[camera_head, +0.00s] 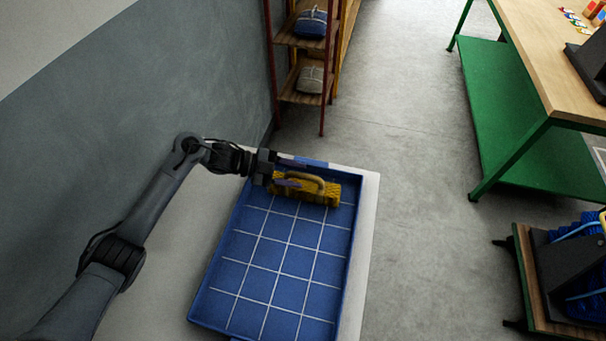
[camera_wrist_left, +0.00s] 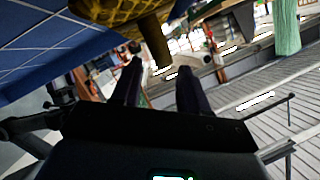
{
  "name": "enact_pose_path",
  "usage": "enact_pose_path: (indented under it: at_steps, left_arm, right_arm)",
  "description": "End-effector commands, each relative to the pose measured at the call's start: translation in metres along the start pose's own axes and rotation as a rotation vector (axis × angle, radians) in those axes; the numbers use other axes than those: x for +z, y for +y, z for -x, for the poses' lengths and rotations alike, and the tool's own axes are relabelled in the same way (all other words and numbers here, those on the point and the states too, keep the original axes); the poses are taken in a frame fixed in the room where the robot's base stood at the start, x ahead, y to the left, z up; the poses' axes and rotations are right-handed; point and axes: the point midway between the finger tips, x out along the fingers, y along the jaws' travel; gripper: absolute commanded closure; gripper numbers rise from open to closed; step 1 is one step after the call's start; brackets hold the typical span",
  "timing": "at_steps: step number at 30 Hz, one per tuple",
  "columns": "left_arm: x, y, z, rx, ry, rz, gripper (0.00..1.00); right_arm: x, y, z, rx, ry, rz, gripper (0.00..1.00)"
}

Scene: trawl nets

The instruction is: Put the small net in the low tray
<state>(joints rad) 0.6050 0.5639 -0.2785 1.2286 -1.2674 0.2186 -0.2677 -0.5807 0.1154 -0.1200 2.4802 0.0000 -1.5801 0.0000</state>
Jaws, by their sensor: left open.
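A small yellow net bundle (camera_head: 318,192) with a tan loop handle lies at the far end of the low blue tray (camera_head: 262,262), which has a white grid on its floor. My left gripper (camera_head: 298,173) is at the bundle's left side by the handle, its fingers apart. In the left wrist view the yellow net (camera_wrist_left: 105,12) is at the top, and its brown handle (camera_wrist_left: 155,42) hangs in line with the gap between the open fingers (camera_wrist_left: 160,72). I cannot tell whether the fingers touch it. My right gripper is not in view.
A shelf rack (camera_head: 302,42) with a blue bundle (camera_head: 311,23) and a grey bundle (camera_head: 310,79) stands behind the tray. A green-framed workbench (camera_head: 545,60) stands at the right. A low stand (camera_head: 530,285) with blue netting is at lower right. Bare floor lies between.

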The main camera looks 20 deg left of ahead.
Motion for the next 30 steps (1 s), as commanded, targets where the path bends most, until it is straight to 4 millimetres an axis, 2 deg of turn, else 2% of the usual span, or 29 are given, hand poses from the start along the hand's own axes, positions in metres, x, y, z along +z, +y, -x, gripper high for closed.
enact_pose_path:
  at_steps: [1, 6, 12, 19, 30]
  left_arm:
    - [0.001, 0.000, 0.011, 0.000, -0.004, 0.000, 0.56]
    - [0.001, 0.000, 0.043, 0.001, -0.004, 0.000, 0.56]
    - [0.001, 0.000, 0.072, 0.001, -0.002, 0.001, 0.56]
    - [0.000, 0.000, 0.087, 0.001, 0.000, 0.001, 0.56]
    - [0.000, 0.000, 0.088, 0.001, 0.001, 0.001, 0.56]
  right_arm:
    - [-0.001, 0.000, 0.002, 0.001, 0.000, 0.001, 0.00]
    - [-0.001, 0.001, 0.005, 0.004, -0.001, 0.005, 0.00]
    - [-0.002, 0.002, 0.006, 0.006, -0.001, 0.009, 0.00]
    - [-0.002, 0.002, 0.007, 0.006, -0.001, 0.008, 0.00]
    - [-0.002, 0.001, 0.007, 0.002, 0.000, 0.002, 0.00]
